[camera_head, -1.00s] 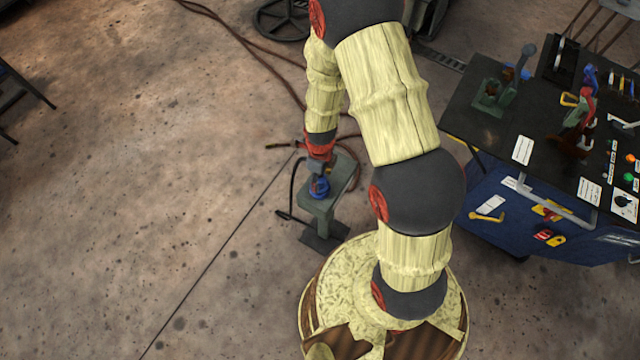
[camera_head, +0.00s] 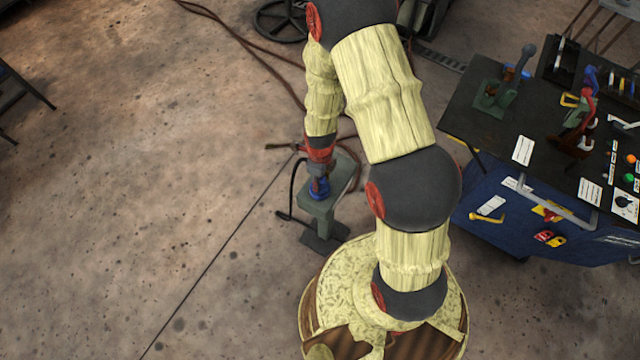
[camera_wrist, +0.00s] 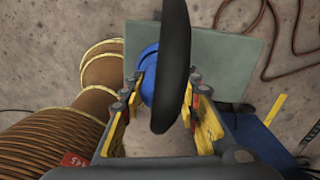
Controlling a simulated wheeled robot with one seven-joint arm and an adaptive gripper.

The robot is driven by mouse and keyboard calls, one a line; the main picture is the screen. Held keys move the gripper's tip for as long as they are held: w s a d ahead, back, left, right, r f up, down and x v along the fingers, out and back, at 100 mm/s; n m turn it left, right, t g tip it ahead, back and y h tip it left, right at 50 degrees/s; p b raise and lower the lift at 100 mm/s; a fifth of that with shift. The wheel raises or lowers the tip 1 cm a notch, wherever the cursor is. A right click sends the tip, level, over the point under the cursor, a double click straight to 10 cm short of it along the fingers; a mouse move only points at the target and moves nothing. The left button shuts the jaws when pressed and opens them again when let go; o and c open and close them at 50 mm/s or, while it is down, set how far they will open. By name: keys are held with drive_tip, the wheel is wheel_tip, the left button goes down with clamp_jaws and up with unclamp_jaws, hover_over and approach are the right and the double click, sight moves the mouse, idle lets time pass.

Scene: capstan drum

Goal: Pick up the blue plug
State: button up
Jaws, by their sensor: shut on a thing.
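The blue plug (camera_head: 319,188) is at the top of a small grey-green stand (camera_head: 322,208) left of my base. In the wrist view the blue plug (camera_wrist: 149,84) sits between my fingers, partly covered by a thick black curved cable or handle (camera_wrist: 173,70). My gripper (camera_head: 320,170) reaches down to it from above. In the wrist view my gripper (camera_wrist: 165,100) has its yellow-edged fingers shut on the plug's sides. The stand's flat top (camera_wrist: 232,60) shows behind the plug. I cannot tell whether plug and stand still touch.
A dark workbench (camera_head: 490,130) with a blue front, levers and buttons stands at the right. A reddish hose (camera_head: 250,45) runs over the floor behind the stand. A black cable (camera_head: 293,190) hangs beside the stand. The floor at the left is open.

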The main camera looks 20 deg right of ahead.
clamp_jaws()
drive_tip(key=shift+r, duration=0.1)
